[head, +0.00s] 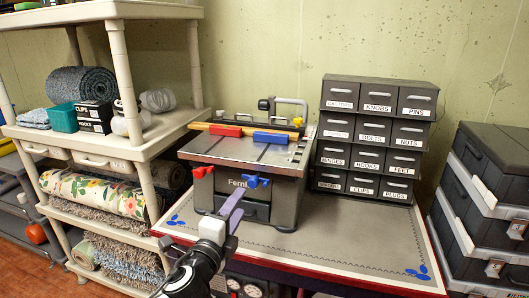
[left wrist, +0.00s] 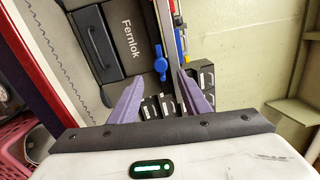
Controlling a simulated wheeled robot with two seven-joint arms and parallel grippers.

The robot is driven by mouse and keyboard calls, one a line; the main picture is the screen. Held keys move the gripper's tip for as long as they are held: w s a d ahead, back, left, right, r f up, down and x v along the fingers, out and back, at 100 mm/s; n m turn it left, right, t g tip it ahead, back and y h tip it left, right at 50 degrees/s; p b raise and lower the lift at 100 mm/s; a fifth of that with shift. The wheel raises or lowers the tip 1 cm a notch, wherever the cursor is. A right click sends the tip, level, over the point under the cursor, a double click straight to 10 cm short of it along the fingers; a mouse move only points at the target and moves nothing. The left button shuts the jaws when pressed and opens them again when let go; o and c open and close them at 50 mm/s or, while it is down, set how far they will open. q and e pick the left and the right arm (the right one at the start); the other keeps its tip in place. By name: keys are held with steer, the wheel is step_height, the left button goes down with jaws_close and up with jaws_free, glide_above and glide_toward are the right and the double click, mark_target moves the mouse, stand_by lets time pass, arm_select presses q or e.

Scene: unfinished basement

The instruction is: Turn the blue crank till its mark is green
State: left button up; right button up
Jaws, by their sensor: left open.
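The blue crank (head: 254,181) sits on the front of the grey Fernlok bench machine (head: 285,193), right of a red crank (head: 203,172). It also shows in the left wrist view (left wrist: 160,64), just beyond and between my fingertips. My left gripper (head: 238,203), with purple fingers, is open and empty in front of the machine, a little below and left of the blue crank in the head view. In the left wrist view my left gripper (left wrist: 160,78) looks apart from the crank. I cannot make out the crank's mark or its colour. My right gripper is not in view.
The machine stands on a grey-topped table (head: 365,240); its front right is clear. A dark labelled drawer cabinet (head: 368,140) stands close right of the machine. A cream shelf unit (head: 150,140) with rugs is at left, and stacked dark cases (head: 490,190) at far right.

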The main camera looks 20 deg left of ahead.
mark_target(251, 184)
arm_select(q)
steer(key=w+n+b, duration=0.1)
steer(key=w+n, duration=0.2)
steer(key=n, duration=0.6)
steer(key=w+n+b, duration=0.1)
steer(key=w+n, duration=0.2)
steer(key=n, duration=0.5)
steer(key=w+n+h+b, duration=0.1)
steer(key=w+n, duration=0.2)
steer(key=n, duration=0.6)
steer(key=shift+w+d+n, duration=0.15)
steer(key=shift+w+n, duration=0.15)
steer(key=shift+w, duration=0.05)
steer(key=shift+c, duration=0.3)
steer(key=c, duration=1)
